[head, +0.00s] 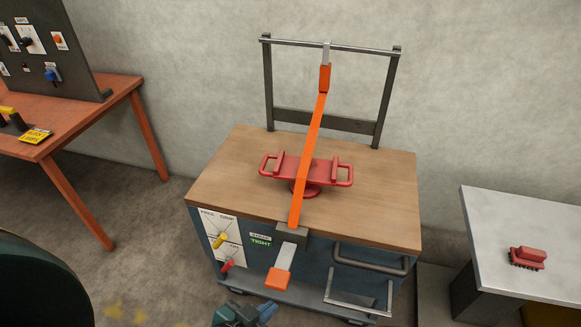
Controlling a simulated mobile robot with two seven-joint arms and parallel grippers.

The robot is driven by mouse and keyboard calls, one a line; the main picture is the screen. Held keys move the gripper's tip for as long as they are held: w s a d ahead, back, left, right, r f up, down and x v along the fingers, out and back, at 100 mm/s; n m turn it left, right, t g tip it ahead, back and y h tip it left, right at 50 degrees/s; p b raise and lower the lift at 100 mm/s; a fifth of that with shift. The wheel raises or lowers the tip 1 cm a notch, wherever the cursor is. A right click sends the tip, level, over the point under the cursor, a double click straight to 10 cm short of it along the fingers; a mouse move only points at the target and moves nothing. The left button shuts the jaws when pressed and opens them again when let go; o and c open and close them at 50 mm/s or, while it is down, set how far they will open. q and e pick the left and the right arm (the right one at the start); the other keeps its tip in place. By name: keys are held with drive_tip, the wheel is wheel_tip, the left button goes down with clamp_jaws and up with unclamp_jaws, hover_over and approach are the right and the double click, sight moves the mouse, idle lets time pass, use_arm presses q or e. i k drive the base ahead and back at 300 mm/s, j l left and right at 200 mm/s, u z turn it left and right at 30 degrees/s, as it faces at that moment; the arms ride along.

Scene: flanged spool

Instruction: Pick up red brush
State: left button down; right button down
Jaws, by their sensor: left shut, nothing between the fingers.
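The red brush (527,257) lies on the pale grey table at the right, with dark bristles showing along its lower edge. My left gripper (262,313) is at the bottom edge, in front of the wooden-topped cart. It is shut and empty, well to the left of the brush and apart from it. Most of its arm is cut off by the frame. My right gripper is not in view.
The wooden-topped cart (225,178) carries a red two-handled spool (280,166) under an orange strap (316,124). A metal frame (391,90) stands behind it. The pale grey table (500,215) is clear around the brush. An orange-brown table (100,107) with a switch panel (60,75) stands left.

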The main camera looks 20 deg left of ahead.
sight(531, 259)
drive_tip(key=l+u, duration=0.95)
drive_tip(key=k+l, duration=0.1)
drive_tip(key=l, duration=0.35)
drive_tip(key=k+l+u, duration=0.1)
drive_tip(key=l, duration=0.4)
drive_tip(key=k+l, duration=0.1)
drive_tip(key=l, duration=0.35)
drive_tip(key=k+l+u, duration=0.1)
drive_tip(key=l, duration=0.35)
